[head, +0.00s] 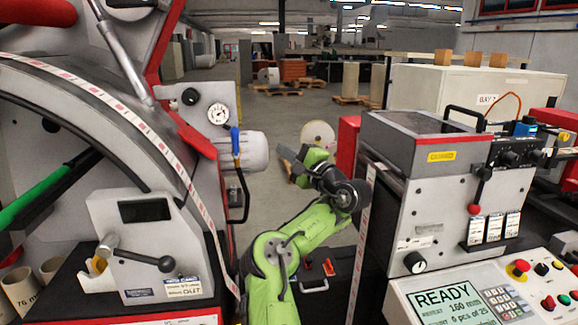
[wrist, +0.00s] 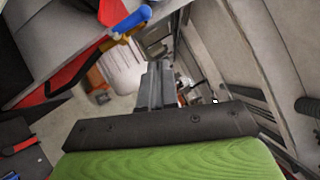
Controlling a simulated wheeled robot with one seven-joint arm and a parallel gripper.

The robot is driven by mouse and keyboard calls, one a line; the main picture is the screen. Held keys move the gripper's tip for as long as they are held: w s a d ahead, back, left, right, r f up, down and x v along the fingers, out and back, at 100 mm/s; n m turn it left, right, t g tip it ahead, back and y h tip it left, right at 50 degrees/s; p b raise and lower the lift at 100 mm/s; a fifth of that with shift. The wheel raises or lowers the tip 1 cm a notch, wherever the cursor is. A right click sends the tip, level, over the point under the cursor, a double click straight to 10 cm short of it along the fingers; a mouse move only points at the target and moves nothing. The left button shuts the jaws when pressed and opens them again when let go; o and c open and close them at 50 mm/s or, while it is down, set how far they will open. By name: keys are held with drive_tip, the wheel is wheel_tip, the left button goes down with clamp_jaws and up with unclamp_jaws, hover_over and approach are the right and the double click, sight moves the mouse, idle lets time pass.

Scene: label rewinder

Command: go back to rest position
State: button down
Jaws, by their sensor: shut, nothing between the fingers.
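My green arm rises from the bottom middle of the head view and bends left at its upper joint. My gripper (head: 286,153) is at the far end, a grey shape in the gap between the two machines, near the motor. In the wrist view my gripper (wrist: 157,68) points away from the camera, with its grey fingers together and nothing between them. It appears clear of the surfaces around it.
On the left stands the rewinder (head: 110,100) with a gauge, a motor (head: 243,150) and a blue-handled valve (head: 235,140). On the right is a grey machine (head: 440,190) with a READY panel (head: 462,303). A label web (head: 362,240) hangs right of my arm. Open floor lies behind.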

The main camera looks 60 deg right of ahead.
drive_tip(key=shift+s+a, duration=0.1)
drive_tip(key=shift+s, duration=0.2)
idle(0.4)
